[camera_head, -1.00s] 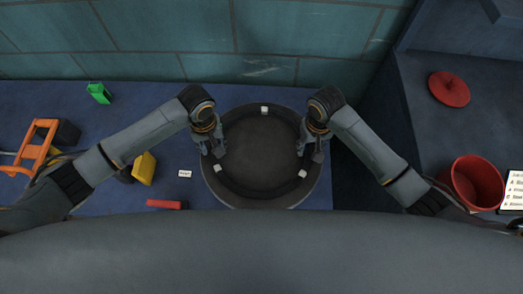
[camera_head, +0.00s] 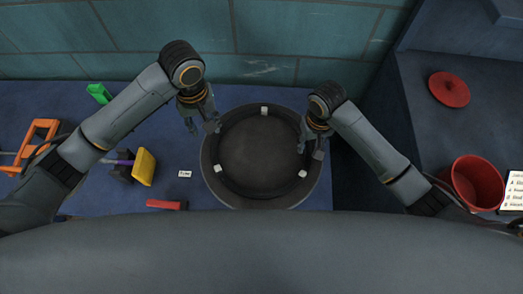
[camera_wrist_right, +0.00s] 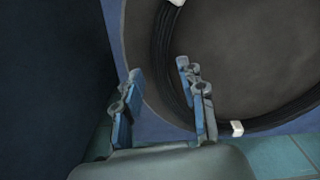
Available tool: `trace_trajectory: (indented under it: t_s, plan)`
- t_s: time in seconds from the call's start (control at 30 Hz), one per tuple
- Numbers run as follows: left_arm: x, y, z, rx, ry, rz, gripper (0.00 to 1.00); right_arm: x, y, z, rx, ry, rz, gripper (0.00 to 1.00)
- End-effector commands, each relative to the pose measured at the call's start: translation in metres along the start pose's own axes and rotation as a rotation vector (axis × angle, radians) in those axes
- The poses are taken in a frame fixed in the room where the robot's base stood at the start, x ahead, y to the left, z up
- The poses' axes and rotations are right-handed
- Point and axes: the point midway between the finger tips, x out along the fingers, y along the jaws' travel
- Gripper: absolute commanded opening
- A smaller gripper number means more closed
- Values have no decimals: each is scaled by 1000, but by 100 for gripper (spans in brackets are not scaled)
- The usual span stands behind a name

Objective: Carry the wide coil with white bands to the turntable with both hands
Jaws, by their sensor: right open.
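The wide coil (camera_head: 262,197) is a thin black ring with white bands. It lies flat on the round dark turntable (camera_head: 256,152), and a band of the disk shows outside it. The right wrist view shows part of the coil (camera_wrist_right: 165,82) and its white bands on the turntable (camera_wrist_right: 245,55). My right gripper (camera_head: 310,151) is open at the right side of the coil, with one finger overlapping the coil's edge in the wrist view (camera_wrist_right: 157,82); I cannot tell if it touches. My left gripper (camera_head: 201,127) is open and empty, up and left of the coil.
On the blue bench left of the turntable are a yellow brush head (camera_head: 144,167), a red block (camera_head: 165,204), a small white label (camera_head: 185,174), an orange frame (camera_head: 40,140) and a green item (camera_head: 99,92). A red bucket (camera_head: 474,183) and red disk (camera_head: 449,89) are at right.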

Motion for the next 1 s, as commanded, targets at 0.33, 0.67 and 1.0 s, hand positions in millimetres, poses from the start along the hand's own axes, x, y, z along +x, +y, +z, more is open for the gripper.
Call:
trace_trajectory:
  t_s: [0.33, 0.67, 1.0]
  plan:
    - [0, 0, 0, 0, 0, 1, 41, -73, 0, -1, -1, 5, -1, 40]
    - [0, 0, 0, 0, 0, 1, 41, -104, 0, 0, 0, 1, 0, 40]
    - [0, 0, 0, 0, 0, 1, 41, -104, 0, 0, 0, 0, 1, 40]
